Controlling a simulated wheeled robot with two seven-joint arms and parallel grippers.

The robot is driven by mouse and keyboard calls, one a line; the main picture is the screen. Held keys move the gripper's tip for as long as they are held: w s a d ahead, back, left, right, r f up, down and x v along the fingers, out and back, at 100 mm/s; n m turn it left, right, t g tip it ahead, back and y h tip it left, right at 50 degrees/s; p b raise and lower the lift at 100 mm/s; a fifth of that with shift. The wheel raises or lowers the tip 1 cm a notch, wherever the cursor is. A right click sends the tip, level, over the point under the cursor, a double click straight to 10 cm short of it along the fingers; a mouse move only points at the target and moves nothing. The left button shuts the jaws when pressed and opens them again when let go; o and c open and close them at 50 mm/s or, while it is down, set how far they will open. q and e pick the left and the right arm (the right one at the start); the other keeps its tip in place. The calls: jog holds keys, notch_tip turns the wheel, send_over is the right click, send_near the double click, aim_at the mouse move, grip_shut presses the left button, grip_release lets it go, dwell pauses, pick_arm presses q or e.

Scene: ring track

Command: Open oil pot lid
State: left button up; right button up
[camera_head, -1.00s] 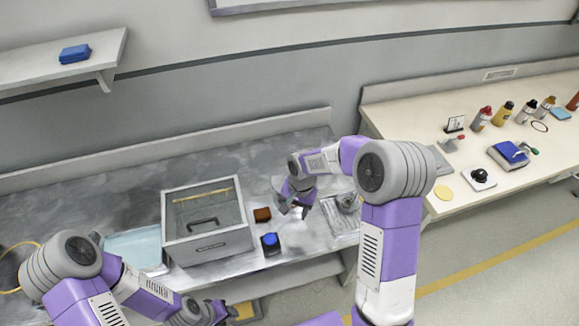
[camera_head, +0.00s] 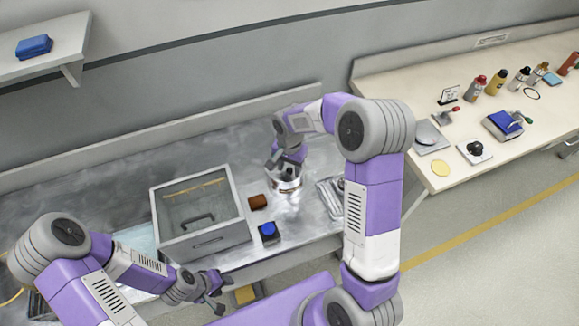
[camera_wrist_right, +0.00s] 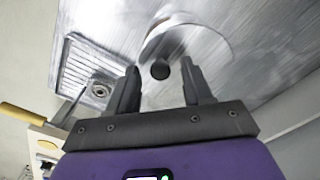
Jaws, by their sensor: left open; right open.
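The oil pot (camera_head: 287,184) is a round silvery vessel on the grey metal counter, partly hidden under my right gripper in the head view. In the right wrist view its round lid (camera_wrist_right: 185,42) carries a small black knob (camera_wrist_right: 160,70). My right gripper (camera_head: 283,163) is open above the pot. In the right wrist view its two fingers (camera_wrist_right: 160,78) point at the lid, with the knob appearing between their tips; I cannot tell the remaining height. My left gripper (camera_head: 216,292) is open and empty near the counter's front, away from the pot.
A grey glass-topped box (camera_head: 207,243) stands left of the pot. A brown block (camera_head: 257,202) and a blue button on a dark base (camera_head: 268,231) lie between them. A ribbed metal tray (camera_head: 328,196) is close on the right. The side table (camera_head: 450,185) holds several bottles.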

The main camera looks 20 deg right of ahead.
grip_shut()
dwell(0.3)
pick_arm(q)
jog(key=shift+r, duration=0.1)
